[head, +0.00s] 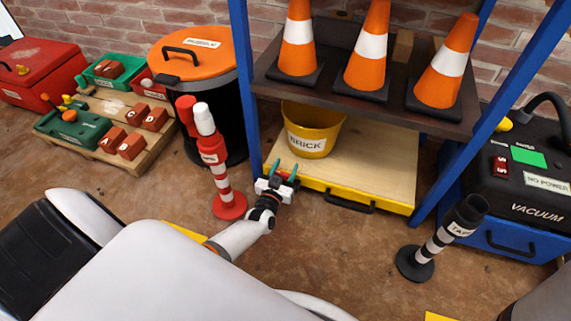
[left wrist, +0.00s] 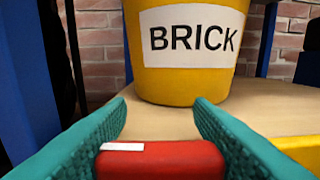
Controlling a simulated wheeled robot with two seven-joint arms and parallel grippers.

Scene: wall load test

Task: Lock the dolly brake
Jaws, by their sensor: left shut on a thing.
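The dolly (head: 385,165) is a pale wooden board with a yellow front edge, low between the blue rack posts. A yellow bucket (head: 322,130) labelled BRICK stands on it; it also fills the top of the left wrist view (left wrist: 190,85). My left gripper (head: 283,174) is at the dolly's front left corner. Its teal fingers are shut on a red brake lever (left wrist: 160,162) with a white mark, which sits between them in the left wrist view. In the head view the lever is mostly hidden by the gripper. My right gripper is out of view.
A red and white post (head: 216,165) stands just left of my left gripper. A black handle (head: 349,201) is on the dolly's front. A black tape post (head: 440,240) stands at right. Cones (head: 370,45) sit on the shelf above. The floor in front is mostly clear.

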